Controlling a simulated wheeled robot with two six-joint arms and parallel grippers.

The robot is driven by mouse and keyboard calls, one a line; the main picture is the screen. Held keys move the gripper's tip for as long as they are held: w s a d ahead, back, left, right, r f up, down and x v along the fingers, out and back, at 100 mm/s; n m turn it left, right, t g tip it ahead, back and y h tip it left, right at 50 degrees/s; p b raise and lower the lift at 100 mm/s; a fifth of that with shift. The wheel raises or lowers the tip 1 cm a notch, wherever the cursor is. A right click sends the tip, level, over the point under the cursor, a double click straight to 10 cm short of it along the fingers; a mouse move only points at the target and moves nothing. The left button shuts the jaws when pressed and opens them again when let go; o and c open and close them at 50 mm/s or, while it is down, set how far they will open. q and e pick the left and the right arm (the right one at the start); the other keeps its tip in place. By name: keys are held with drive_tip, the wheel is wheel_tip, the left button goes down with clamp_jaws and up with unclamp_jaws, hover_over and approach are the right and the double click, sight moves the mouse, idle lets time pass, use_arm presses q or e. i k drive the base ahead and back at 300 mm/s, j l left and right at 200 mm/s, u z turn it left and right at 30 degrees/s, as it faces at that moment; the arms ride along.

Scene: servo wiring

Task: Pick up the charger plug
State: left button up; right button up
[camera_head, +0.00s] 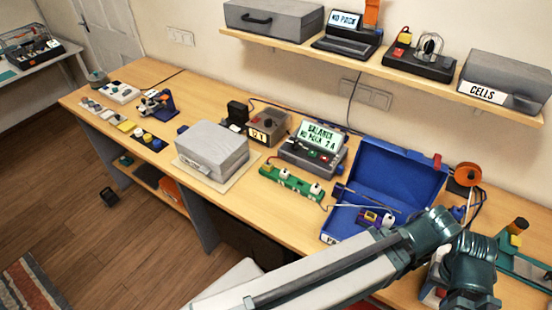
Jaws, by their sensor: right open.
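I cannot pick out the charger plug for certain. A small black block (237,112) stands upright at the back of the bench, beside a grey box with a yellow label, and may be it. My right arm reaches in from the bottom to the lower right. My right gripper (470,297) is at the bottom edge there, its fingers mostly hidden or cut off. It is open and far from the black block. My left gripper is not in view.
An open blue case (392,172) lies left of my right wrist. A balance charger (312,160), a green board (291,184) and a grey box (212,147) stand along the bench. A shelf (385,66) overhangs the back. Bare wood shows at the bench's front middle.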

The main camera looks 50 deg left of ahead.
sight(269, 167)
drive_tip(key=u, duration=1.75)
drive_tip(key=i+j+z, duration=0.15)
drive_tip(key=z, duration=0.15)
drive_tip(key=i+j+z, duration=0.1)
drive_tip(key=j+z, duration=0.2)
drive_tip(key=i+j+z, duration=0.1)
drive_tip(key=j+z, duration=0.2)
drive_tip(key=j, duration=0.15)
drive_tip(key=j+z, duration=0.3)
drive_tip(key=i+j, duration=0.05)
